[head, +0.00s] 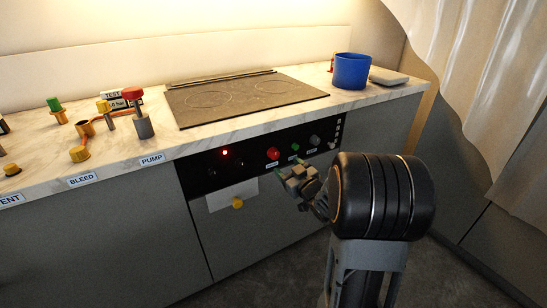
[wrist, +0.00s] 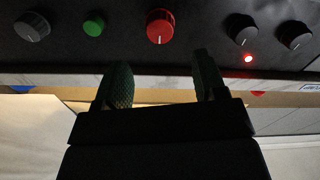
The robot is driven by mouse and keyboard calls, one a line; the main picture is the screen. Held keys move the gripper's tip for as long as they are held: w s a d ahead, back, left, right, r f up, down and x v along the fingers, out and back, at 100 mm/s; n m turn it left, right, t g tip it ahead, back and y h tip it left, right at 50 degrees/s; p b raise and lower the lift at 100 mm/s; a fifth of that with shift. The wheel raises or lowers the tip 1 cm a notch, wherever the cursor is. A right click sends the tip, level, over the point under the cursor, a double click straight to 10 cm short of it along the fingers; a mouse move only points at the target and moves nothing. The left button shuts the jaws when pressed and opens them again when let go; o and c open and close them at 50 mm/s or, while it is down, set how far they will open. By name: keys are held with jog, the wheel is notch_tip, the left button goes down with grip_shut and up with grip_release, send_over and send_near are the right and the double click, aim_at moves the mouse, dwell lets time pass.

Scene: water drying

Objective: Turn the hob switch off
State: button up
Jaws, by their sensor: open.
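A black control panel (head: 215,180) runs below the counter edge under the hob (head: 240,97). It carries a red knob (head: 273,153), a green button (head: 295,147), a grey knob (head: 315,140) and a lit red lamp (head: 225,152). The wrist view shows the red knob (wrist: 160,27) with a white line, and two dark knobs near the lamp (wrist: 248,58). I cannot tell which control is the hob switch. My gripper (wrist: 160,65) is open and empty, its fingers apart, in front of the panel and close to the red knob. It also shows in the head view (head: 290,168).
A blue pot (head: 351,71) stands on the counter right of the hob. Valves and coloured caps stand at the left, near the PUMP label (head: 152,159). A white card (head: 232,195) with a yellow knob (head: 237,203) is below the panel. A curtain (head: 490,90) hangs at right.

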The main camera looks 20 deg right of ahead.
aim_at(276, 156)
jog(key=w, duration=0.6)
jog(key=w+a+b, duration=0.1)
jog(key=w, duration=0.2)
jog(key=shift+w, duration=0.25)
jog(key=c, duration=0.9)
